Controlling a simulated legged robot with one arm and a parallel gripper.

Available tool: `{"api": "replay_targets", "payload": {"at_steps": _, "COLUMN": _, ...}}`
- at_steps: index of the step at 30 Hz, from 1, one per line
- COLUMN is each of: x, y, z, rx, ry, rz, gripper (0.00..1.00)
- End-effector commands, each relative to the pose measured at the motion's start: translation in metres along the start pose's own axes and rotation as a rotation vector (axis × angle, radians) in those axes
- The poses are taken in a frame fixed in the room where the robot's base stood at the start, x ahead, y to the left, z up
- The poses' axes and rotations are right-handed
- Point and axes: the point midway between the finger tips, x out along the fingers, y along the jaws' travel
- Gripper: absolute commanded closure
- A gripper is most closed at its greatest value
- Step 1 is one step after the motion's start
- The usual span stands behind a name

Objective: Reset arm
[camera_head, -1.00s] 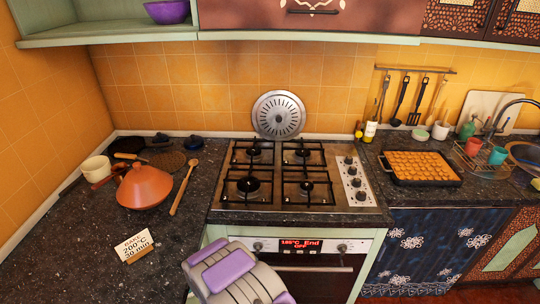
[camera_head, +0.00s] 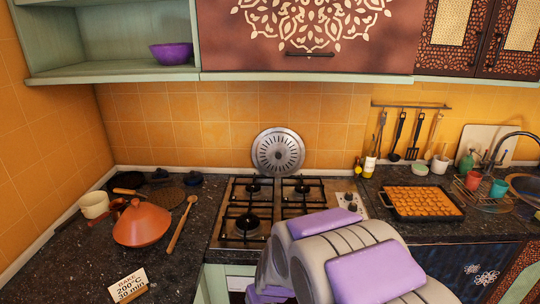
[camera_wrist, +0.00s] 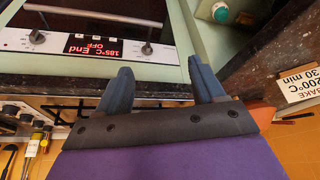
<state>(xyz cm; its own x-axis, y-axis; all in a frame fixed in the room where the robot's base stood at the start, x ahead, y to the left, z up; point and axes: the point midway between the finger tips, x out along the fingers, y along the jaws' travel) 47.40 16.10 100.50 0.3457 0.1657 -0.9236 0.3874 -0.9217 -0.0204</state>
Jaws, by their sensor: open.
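My arm, grey with purple pads, rises at the bottom centre of the head view and covers the oven front and part of the hob. My gripper (camera_wrist: 162,88) shows in the wrist view, with two dark blue-grey fingers spread apart and nothing between them. The wrist view appears turned over. Beyond the fingers are the counter edge and the oven panel (camera_wrist: 60,42), whose red display reads 185°C End OFF. The gripper itself is hidden in the head view.
A gas hob (camera_head: 235,228) sits in the counter. Left of it are an orange tagine (camera_head: 142,224), a wooden spoon (camera_head: 182,224) and a bake card (camera_head: 128,285). A tray of orange pieces (camera_head: 422,202) lies to the right. A purple bowl (camera_head: 171,53) stands on the shelf above.

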Motion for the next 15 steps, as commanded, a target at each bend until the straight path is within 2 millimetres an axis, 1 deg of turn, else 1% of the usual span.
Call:
{"api": "replay_targets", "payload": {"at_steps": 1, "x": -0.019, "y": 0.004, "z": 0.008, "rx": 0.022, "ry": -0.02, "rz": -0.011, "gripper": 0.32}}
{"api": "replay_targets", "payload": {"at_steps": 2, "x": -0.029, "y": 0.005, "z": 0.013, "rx": 0.031, "ry": -0.033, "rz": -0.017, "gripper": 0.32}}
{"api": "replay_targets", "payload": {"at_steps": 3, "x": -0.041, "y": 0.007, "z": 0.023, "rx": 0.048, "ry": -0.058, "rz": -0.025, "gripper": 0.32}}
{"api": "replay_targets", "payload": {"at_steps": 5, "x": -0.06, "y": 0.009, "z": 0.037, "rx": 0.071, "ry": -0.092, "rz": -0.034, "gripper": 0.32}}
{"api": "replay_targets", "payload": {"at_steps": 9, "x": -0.103, "y": 0.016, "z": 0.073, "rx": 0.125, "ry": -0.175, "rz": -0.043, "gripper": 0.32}}
{"api": "replay_targets", "payload": {"at_steps": 11, "x": -0.122, "y": 0.019, "z": 0.09, "rx": 0.149, "ry": -0.211, "rz": -0.042, "gripper": 0.32}}
{"api": "replay_targets", "payload": {"at_steps": 15, "x": -0.163, "y": 0.024, "z": 0.134, "rx": 0.208, "ry": -0.298, "rz": -0.027, "gripper": 0.32}}
